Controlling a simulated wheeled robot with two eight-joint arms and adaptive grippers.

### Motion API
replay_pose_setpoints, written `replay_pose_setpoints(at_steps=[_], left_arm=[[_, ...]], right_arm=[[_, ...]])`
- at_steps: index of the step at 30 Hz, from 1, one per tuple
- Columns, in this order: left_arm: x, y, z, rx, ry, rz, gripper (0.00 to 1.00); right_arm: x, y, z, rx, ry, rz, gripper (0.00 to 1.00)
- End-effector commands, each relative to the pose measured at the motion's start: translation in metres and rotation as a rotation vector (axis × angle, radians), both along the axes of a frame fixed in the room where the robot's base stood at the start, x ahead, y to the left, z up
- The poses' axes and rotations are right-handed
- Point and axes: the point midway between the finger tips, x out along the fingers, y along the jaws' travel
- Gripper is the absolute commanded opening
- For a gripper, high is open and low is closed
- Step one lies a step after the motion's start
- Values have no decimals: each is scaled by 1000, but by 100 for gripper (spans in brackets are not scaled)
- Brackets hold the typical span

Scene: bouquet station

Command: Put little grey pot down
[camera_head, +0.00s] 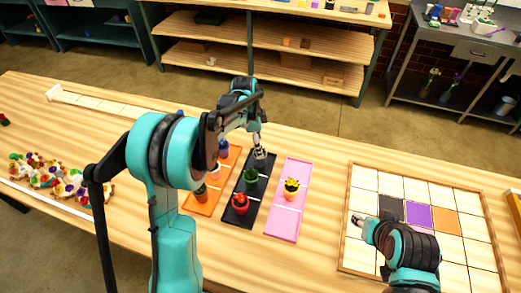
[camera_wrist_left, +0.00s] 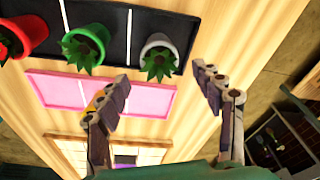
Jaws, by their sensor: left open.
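The little grey pot (camera_wrist_left: 159,42) with a spiky green plant is in the end section of the black tray (camera_wrist_left: 118,48). In the head view the grey pot (camera_head: 261,162) is at the far end of the black tray (camera_head: 238,217), partly hidden by my left gripper (camera_head: 259,148). In the wrist view my left gripper (camera_wrist_left: 163,78) is open, with nothing between its fingers, and the grey pot is just beyond the fingertips. My right gripper (camera_head: 358,219) is over the tiled board at the right; its jaw opening is too small to judge.
The black tray also holds a green pot (camera_head: 251,176) and a red pot (camera_head: 240,206). An orange tray (camera_head: 203,206) with pots is on its left; a pink tray (camera_head: 284,221) with a yellow-flowered pot is on its right. The tiled board (camera_head: 393,184) has coloured squares. Flower clusters lie far left.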

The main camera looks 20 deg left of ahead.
Motion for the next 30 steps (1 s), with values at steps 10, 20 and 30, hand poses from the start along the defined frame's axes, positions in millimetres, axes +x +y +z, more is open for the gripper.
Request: replay_pose_setpoints(at_steps=[10,20,30], left_arm=[[-4,6,49,1,-2,6,67],[-83,-1,111,2,-124,377,67],[-205,-3,126,-135,-321,914,67]], right_arm=[[0,0,12,0,0,0,40],[0,0,11,0,0,0,40],[0,0,11,0,0,0,40]])
